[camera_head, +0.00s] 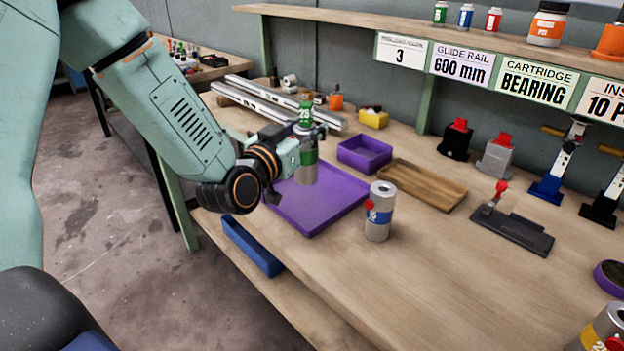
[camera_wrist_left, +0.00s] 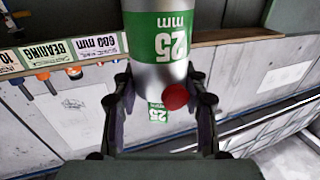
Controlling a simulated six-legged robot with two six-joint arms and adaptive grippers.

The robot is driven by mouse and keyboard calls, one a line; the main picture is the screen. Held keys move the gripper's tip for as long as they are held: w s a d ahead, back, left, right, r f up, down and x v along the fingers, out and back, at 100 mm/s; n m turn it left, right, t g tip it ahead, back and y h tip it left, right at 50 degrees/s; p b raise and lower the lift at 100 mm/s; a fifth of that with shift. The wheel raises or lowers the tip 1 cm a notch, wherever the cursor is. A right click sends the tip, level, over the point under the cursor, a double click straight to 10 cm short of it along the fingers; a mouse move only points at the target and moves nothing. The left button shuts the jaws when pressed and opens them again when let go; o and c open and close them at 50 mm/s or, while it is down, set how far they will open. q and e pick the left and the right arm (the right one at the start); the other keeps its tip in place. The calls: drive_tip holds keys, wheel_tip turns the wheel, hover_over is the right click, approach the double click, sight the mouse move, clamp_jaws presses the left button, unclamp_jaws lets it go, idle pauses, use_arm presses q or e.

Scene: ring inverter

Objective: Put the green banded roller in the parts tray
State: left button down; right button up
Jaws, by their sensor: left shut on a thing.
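The green banded roller (camera_head: 307,172) is a grey upright cylinder with a green band. My left gripper (camera_head: 304,138) is shut on it. In the left wrist view the roller (camera_wrist_left: 160,76) stands between the two fingers, showing a green "25 mm" label and a red round knob. In the head view its lower end is over the flat purple tray (camera_head: 338,206), likely the parts tray. I cannot tell whether it touches the tray floor. The gripper hides part of the roller. My right gripper is not in view.
A blue-banded roller (camera_head: 379,212) stands just right of the tray. A small purple bin (camera_head: 365,153) and a wooden tray (camera_head: 422,185) lie behind. Metal rails (camera_head: 262,100) lie at the back left.

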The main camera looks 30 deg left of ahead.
sight(300, 172)
use_arm(q)
drive_tip(key=f, duration=0.2)
drive_tip(key=f+b, duration=0.1)
drive_tip(key=shift+w+a+f, duration=0.15)
drive_tip(key=shift+w+f, duration=0.1)
drive_tip(key=shift+f, duration=0.45)
drive_tip(key=shift+s+d+f, duration=0.2)
wheel_tip(300, 172, down, 3)
drive_tip(key=shift+a+f+b, duration=0.15)
drive_tip(key=shift+b, duration=0.6)
drive_tip(key=shift+w+f, duration=0.2)
drive_tip(key=shift+s+r, duration=0.15)
drive_tip(key=shift+s, duration=0.05)
